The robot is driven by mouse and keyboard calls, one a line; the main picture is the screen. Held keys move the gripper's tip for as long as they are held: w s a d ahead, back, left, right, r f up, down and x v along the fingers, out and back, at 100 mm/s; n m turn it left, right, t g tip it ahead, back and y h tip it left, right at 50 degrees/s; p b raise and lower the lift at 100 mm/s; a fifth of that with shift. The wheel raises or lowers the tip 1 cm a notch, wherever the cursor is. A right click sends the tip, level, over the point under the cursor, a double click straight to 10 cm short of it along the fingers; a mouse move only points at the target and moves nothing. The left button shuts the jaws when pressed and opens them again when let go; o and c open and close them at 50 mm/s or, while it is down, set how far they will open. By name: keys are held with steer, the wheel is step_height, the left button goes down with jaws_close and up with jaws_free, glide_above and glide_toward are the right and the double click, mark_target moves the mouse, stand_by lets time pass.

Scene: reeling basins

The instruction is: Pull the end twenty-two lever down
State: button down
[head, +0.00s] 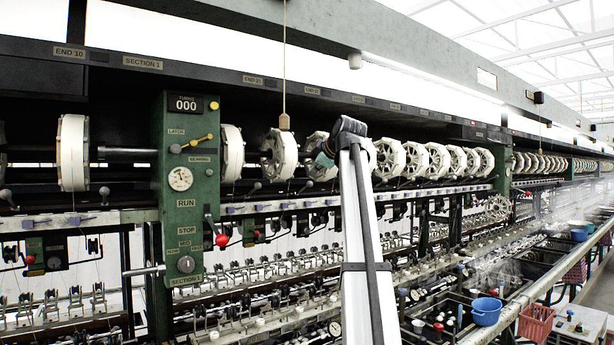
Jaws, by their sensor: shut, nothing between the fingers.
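A small label at the upper rail appears to read END 22 (312,90), but it is hard to read. Below the rail, short grey ball-knobbed levers stand in a row under the white reels. One lever (306,185) is roughly below that label, left of my arm. Another lever (255,188) stands further left. I cannot tell for certain which lever belongs to end twenty-two. My white arm rises in front of the machine, and its dark upper joint is near the reels.
A green control post (186,230) with a gauge, a yellow handle (195,143) and a red-knobbed lever (221,239) stands at left. A hanging cord with a wooden pull (284,122) is left of my arm. Basins and a blue bucket (486,311) line the lower right.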

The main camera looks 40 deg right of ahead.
steer(key=shift+s+d+r, duration=0.1)
steer(key=shift+s+r, duration=0.1)
steer(key=shift+r, duration=0.1)
steer(key=p, duration=0.3)
glide_toward(304, 188)
steer(key=w, duration=0.4)
steer(key=shift+w+f, duration=0.15)
steer(key=shift+w, duration=0.15)
steer(key=shift+s+f, duration=0.1)
